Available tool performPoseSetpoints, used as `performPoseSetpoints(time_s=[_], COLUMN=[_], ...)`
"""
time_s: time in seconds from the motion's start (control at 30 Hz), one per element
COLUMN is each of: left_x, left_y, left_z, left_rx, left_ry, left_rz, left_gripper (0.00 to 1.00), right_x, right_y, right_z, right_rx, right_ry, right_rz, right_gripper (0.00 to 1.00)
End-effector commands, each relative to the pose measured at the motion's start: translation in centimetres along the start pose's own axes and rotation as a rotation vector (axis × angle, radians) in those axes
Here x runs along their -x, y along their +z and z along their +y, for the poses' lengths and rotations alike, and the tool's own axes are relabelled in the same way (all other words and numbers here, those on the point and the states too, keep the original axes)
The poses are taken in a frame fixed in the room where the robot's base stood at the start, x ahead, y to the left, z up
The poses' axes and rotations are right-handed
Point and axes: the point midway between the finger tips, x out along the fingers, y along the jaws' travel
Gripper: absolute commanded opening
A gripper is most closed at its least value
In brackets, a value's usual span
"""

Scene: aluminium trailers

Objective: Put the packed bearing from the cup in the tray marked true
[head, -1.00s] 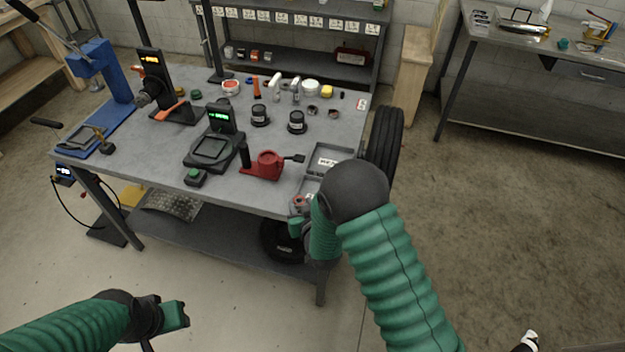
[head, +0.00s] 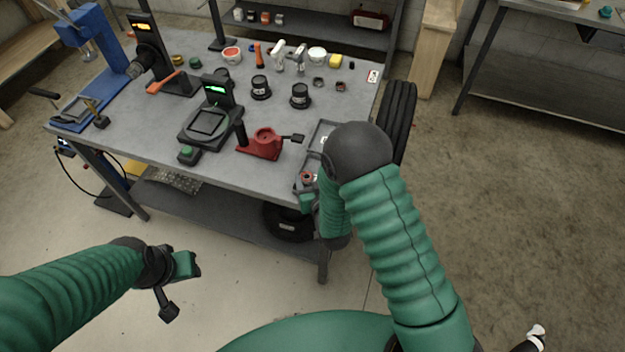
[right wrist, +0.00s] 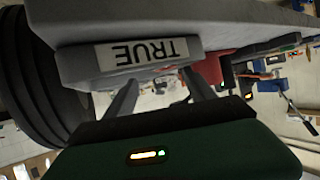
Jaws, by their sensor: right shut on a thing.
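My right gripper (head: 306,190) is at the table's near right corner, partly hidden behind my own arm. It is shut on a small ring-shaped thing with a reddish middle, likely the bearing (head: 307,177), at the near tray (head: 311,164). I cannot tell whether the bearing touches the tray floor. In the right wrist view the tray's wall (right wrist: 85,68) carries an upside-down TRUE label (right wrist: 147,51), close ahead of the two fingers (right wrist: 158,85). A red round fixture (head: 264,143), perhaps the cup, stands left of the trays. My left gripper (head: 187,265) is away from the table, its jaws unclear.
Another grey tray (head: 322,133) lies behind the near one. A black scale (head: 208,125) and two dark pots (head: 260,87) (head: 300,95) stand farther left and back. A tyre (head: 397,120) stands just right of the table.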

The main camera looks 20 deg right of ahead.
Motion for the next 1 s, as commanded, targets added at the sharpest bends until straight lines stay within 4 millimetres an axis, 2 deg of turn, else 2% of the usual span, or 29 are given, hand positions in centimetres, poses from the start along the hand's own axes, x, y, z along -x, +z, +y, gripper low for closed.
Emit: performPoseSetpoints(time_s=[0.03, 1.0], left_x=[-0.17, -0.23], left_y=[0.04, 0.05], left_z=[-0.01, -0.03], left_rx=[0.0, 0.001], left_ry=[0.0, 0.0], left_rz=[0.0, 0.0], left_gripper=[0.36, 0.36], right_x=[0.2, 0.25], right_y=[1.45, 1.55], right_z=[0.55, -0.07], right_rx=[0.01, 0.015], right_ry=[0.017, 0.009], right_rz=[-0.036, -0.037], right_gripper=[0.48, 0.48])
